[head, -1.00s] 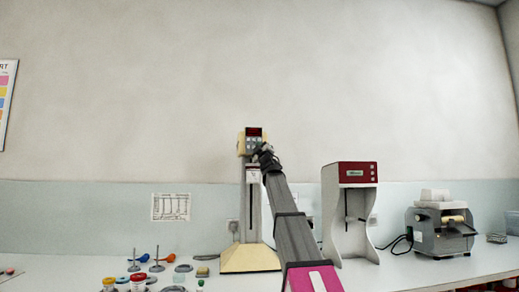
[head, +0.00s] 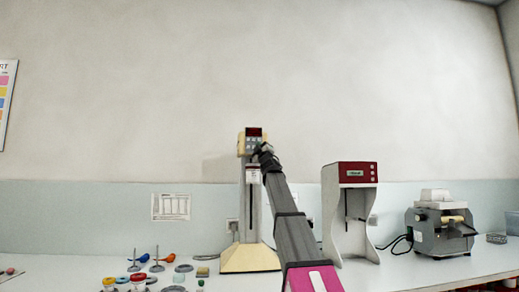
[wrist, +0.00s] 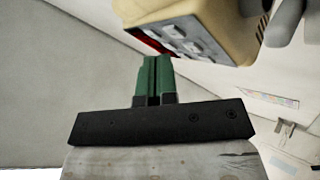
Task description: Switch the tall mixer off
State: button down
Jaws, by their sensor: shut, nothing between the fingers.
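The tall mixer (head: 249,210) stands on the bench, with a cream base and a grey column. Its cream head carries a dark red display (head: 254,132) and several buttons below it. In the wrist view the mixer's head (wrist: 222,22) is at the top, with its grey buttons and part of the red display showing at a slant. My gripper (wrist: 155,60) is shut and empty, its green fingers together just below the button panel. I cannot tell whether the fingertips touch the panel. In the head view my gripper (head: 258,150) partly covers the lower buttons.
A white and red mixer (head: 350,210) stands to the right, with a grey machine (head: 440,235) beyond it. Several small jars and coloured stirrers (head: 155,265) lie on the bench at the left.

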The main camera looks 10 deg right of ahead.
jog(key=shift+w, duration=0.2)
jog(key=shift+w, duration=0.25)
jog(key=shift+w, duration=0.3)
dwell(0.6)
jog(key=shift+s, duration=0.75)
jog(key=shift+s, duration=0.15)
jog(key=shift+s+r, duration=0.2)
jog(key=shift+s, duration=2.2)
